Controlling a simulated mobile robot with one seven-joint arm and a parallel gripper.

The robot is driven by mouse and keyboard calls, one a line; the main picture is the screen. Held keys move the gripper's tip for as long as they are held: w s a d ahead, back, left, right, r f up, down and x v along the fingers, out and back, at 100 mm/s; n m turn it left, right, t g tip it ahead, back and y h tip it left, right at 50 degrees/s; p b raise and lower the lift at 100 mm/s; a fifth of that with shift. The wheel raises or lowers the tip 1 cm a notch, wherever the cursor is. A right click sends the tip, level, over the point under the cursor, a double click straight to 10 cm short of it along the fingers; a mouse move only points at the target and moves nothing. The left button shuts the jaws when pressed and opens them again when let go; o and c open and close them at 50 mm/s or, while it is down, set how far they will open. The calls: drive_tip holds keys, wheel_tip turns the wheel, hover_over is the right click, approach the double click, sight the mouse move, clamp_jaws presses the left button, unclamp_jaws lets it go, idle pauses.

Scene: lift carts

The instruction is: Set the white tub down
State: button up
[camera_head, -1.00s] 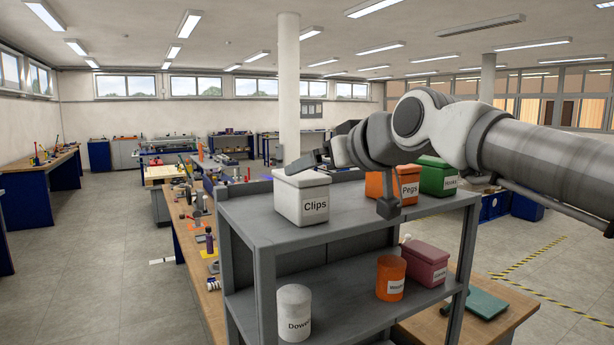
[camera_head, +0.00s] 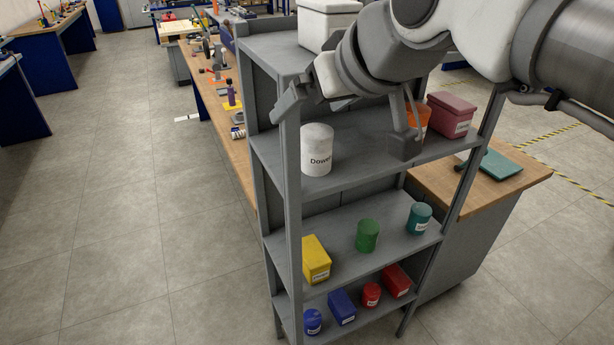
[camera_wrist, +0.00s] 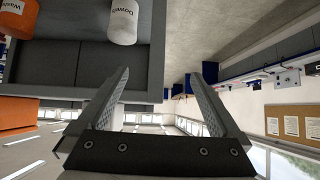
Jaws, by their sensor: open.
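The white tub (camera_head: 317,150), a round one labelled "Dowels", stands upright on the second shelf of the grey rack, near its left end. In the wrist view the tub (camera_wrist: 123,22) shows upside down at the top edge, partly cut off. My gripper (camera_head: 287,103) is open, up and to the left of the tub in the head view and apart from it. In the wrist view nothing is between the spread fingers (camera_wrist: 167,82).
A white box (camera_head: 315,28) stands on the top shelf. An orange tub (camera_head: 424,118) and a maroon box (camera_head: 452,116) share the tub's shelf, to its right. Lower shelves hold several coloured containers, including a yellow box (camera_head: 316,262). Floor left of the rack is clear.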

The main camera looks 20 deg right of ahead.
drive_tip(key=s+a+f+g, duration=0.2)
drive_tip(key=s+f, duration=0.2)
drive_tip(key=f, duration=0.3)
drive_tip(key=s+a+f+g+h, duration=0.1)
drive_tip(key=s+a+f+g, duration=0.1)
drive_tip(key=s+f, duration=0.2)
wheel_tip(320, 180, down, 4)
drive_tip(key=shift+a+r+m, duration=0.1)
drive_tip(key=shift+a+m, duration=0.1)
drive_tip(key=shift+m, duration=0.2)
